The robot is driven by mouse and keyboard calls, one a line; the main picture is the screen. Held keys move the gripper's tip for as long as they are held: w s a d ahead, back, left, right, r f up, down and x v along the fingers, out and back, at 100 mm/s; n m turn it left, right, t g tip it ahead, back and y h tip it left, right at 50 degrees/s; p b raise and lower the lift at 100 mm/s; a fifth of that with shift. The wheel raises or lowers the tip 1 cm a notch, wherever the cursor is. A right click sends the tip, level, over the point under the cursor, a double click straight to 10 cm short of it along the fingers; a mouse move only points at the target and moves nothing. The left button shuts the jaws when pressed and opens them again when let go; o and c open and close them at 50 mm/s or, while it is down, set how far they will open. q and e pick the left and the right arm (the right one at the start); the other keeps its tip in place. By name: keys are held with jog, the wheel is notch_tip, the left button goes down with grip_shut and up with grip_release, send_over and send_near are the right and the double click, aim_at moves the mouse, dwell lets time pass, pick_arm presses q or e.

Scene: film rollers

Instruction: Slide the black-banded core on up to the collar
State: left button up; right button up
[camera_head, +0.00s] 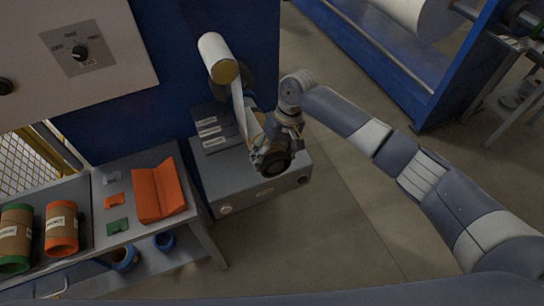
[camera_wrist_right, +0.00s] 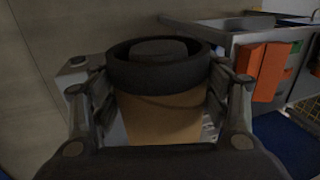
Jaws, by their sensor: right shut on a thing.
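My right gripper (camera_head: 270,143) is shut around a tan cardboard core (camera_wrist_right: 162,117) with a wide black band (camera_wrist_right: 155,76) at one end. In the right wrist view the fingers of my right gripper (camera_wrist_right: 160,86) press on both sides of the core, just below the band. In the head view the black band (camera_head: 277,163) shows below the gripper, in front of the grey cabinet. A dark rounded shape (camera_wrist_right: 160,48) shows inside the band; I cannot tell whether it is a shaft. I cannot make out the collar. My left gripper is not in view.
A white roll (camera_head: 213,48) sticks out of the blue machine (camera_head: 180,55), with a pale strip hanging from it beside my gripper. A grey cabinet (camera_head: 240,182) stands below. On the left, a bench carries green- and orange-banded cores (camera_head: 62,229) and an orange V-block (camera_head: 158,190).

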jog(key=shift+w+a+b, duration=0.25)
jog(key=shift+w+b, duration=0.1)
jog(key=shift+w, duration=0.3)
jog(key=shift+w+a+b, duration=0.25)
jog(key=shift+w+b, duration=0.1)
jog(key=shift+w, duration=0.25)
jog(key=shift+w+a, duration=0.15)
jog(key=shift+w, duration=0.25)
jog(key=shift+w+a+f+b, duration=0.1)
jog(key=shift+w+a+b, duration=0.1)
jog(key=shift+w+b, duration=0.7)
jog(key=shift+w+a+b, duration=0.25)
jog(key=shift+w+b, duration=0.15)
jog(key=shift+b, duration=0.3)
jog(key=shift+r, duration=0.2)
jog(key=o, duration=1.4)
